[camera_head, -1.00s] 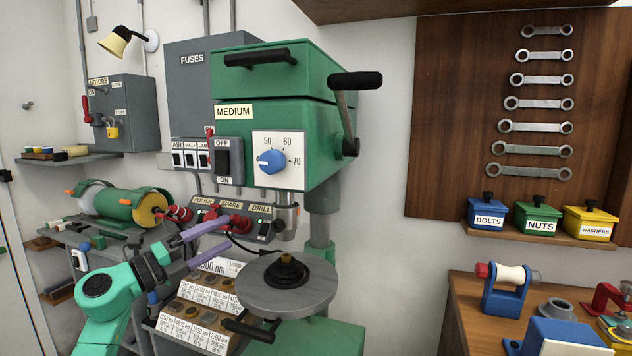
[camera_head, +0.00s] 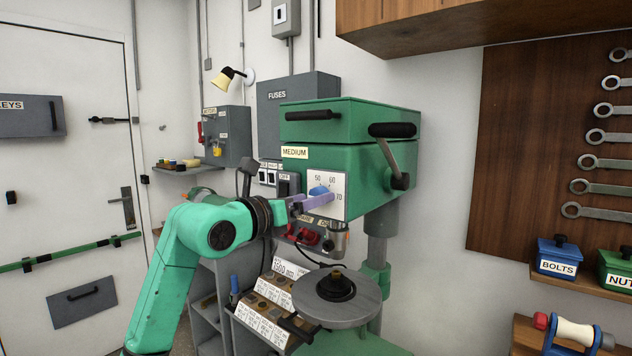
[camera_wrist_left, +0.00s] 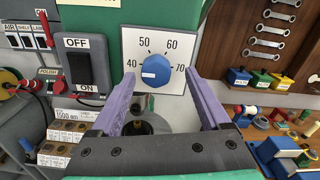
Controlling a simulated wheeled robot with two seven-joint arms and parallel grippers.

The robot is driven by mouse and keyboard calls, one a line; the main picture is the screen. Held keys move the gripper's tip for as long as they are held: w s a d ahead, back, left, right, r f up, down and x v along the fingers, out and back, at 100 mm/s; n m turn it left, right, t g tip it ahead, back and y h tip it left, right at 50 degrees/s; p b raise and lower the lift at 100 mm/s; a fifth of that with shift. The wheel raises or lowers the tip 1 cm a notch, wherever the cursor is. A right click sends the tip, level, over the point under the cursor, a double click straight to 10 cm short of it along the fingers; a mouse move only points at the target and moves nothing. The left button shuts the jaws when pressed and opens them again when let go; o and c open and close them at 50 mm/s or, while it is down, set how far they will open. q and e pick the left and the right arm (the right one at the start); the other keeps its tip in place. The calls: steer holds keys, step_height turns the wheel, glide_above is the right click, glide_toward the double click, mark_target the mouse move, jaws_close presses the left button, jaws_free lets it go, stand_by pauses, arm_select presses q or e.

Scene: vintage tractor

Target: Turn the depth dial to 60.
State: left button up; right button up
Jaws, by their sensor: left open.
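The blue depth dial (camera_wrist_left: 156,72) sits on a white plate (camera_wrist_left: 133,40) marked 40, 50, 60 and 70. Its white mark lies on the left side, toward 40. In the head view the dial (camera_head: 318,190) shows on the front of the green drill head (camera_head: 375,165), partly hidden by my gripper. My left gripper (camera_head: 312,203) is open, its purple fingers pointing at the plate. In the wrist view the left gripper (camera_wrist_left: 160,76) has one finger on each side of the dial, with gaps; I cannot tell how far short of it the tips are. My right gripper is not in view.
A black OFF/ON switch (camera_wrist_left: 81,68) is left of the dial plate. The round drill table (camera_head: 340,310) is below. A black-handled crank (camera_head: 392,150) is on the drill head's right side. Labelled boxes (camera_head: 262,325) stand low on the left.

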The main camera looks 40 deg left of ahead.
arm_select(q)
steer(key=shift+w+a+f, duration=0.1)
steer(key=shift+w+a, duration=0.15)
steer(key=shift+w, duration=0.35)
steer(key=shift+w+a+f, duration=0.1)
steer(key=shift+w+a, duration=0.1)
steer(key=shift+w, duration=0.4)
steer(key=shift+s+d, duration=0.1)
steer(key=shift+c, duration=0.3)
steer(key=shift+d+r, duration=0.1)
steer(key=c, duration=0.5)
jaws_close()
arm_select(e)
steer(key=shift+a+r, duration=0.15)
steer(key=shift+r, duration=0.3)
